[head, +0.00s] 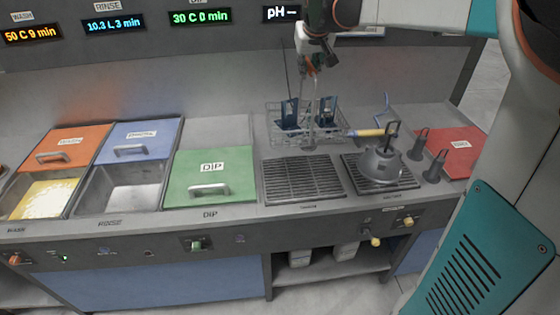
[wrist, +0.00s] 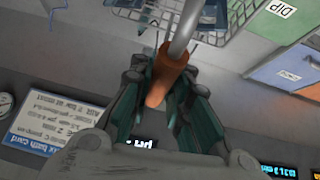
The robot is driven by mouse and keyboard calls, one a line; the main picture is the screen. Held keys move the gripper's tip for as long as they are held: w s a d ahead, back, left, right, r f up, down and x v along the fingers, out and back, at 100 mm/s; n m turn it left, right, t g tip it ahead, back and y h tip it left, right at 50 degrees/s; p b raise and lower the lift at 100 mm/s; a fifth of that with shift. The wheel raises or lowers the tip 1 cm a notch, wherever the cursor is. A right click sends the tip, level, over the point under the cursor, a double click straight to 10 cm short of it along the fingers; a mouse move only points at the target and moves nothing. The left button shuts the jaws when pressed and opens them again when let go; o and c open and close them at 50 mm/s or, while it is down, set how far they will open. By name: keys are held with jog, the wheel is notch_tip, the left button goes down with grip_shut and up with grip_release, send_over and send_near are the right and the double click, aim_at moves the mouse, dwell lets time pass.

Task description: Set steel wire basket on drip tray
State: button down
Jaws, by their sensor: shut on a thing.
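The steel wire basket (head: 275,128) holds blue racks or carriers (head: 290,112) and sits in the picture just behind the drip tray. A vertical rod rises from it to an orange grip (wrist: 168,75). My gripper (head: 308,58) is above the basket and shut on this orange grip, as the wrist view (wrist: 162,88) shows. Part of the basket (wrist: 215,38) shows at the top of that view. I cannot tell whether the basket touches the deck. The drip tray (head: 303,181) looks like a dark slotted grate, bare, right of the green DIP lid.
A second grate carries a grey conical hood-like thing (head: 382,163) with an upright handle. A yellow handle (head: 372,132) lies close to the basket's right side. Small dark upright-handled pieces (head: 417,145) and a red lid (head: 462,143) are farther right. The green DIP lid (head: 210,172) is shut.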

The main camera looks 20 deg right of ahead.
aim_at(304, 127)
notch_tip(304, 127, down, 20)
jog(key=b, duration=0.6)
jog(key=shift+b, duration=0.3)
dwell(0.3)
jog(key=c, duration=1.8)
grip_release()
jog(key=shift+f, duration=0.1)
jog(key=shift+o, duration=1.4)
jog(key=p+v, duration=0.3)
jog(key=v, duration=0.9)
jog(key=shift+p, duration=0.4)
jog(key=shift+s+a, duration=0.1)
jog(key=shift+a, duration=0.1)
